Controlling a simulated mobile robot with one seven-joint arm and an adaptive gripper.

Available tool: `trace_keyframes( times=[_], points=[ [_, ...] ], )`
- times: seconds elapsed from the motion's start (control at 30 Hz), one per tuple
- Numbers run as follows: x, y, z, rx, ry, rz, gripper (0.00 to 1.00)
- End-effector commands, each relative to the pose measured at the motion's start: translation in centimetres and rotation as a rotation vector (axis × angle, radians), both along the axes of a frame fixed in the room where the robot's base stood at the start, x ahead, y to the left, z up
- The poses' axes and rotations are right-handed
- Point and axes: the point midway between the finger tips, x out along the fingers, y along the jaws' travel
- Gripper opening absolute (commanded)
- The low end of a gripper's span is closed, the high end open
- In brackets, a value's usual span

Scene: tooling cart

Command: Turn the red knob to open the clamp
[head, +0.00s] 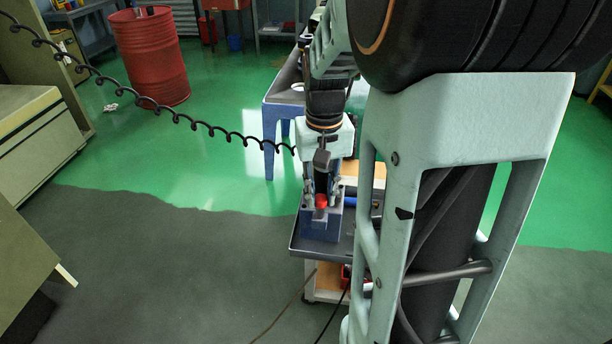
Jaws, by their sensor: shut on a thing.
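The red knob (321,201) is small in the head view and sits at the front of a blue-grey clamp (320,222) near the left end of the cart top. My gripper (321,190) points down from above and is shut on the red knob. The gripper's dark body covers the upper part of the clamp. The fingertips are small here, and the clamp's jaws cannot be made out.
The clamp stands on a dark cart tray (300,246). A blue table (272,112) stands behind. A red barrel (150,58) is at the back left. A coiled black cable (190,122) crosses the left. Floor left of the cart is free.

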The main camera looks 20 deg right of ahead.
Motion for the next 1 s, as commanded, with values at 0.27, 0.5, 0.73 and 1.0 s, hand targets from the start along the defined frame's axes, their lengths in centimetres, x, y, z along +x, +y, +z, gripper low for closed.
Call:
trace_keyframes(
  times=[0.27, 0.5, 0.73, 1.0],
  points=[
    [0.06, 0.02, 0.15, 0.0, -0.001, -0.262, 0.0],
    [0.06, 0.03, 0.17, -0.001, -0.001, -0.49, 0.0],
    [0.04, 0.0, 0.19, -0.001, -0.002, -0.706, 0.0],
    [0.06, -0.01, 0.18, -0.001, -0.002, -0.921, 0.0]
  ],
)
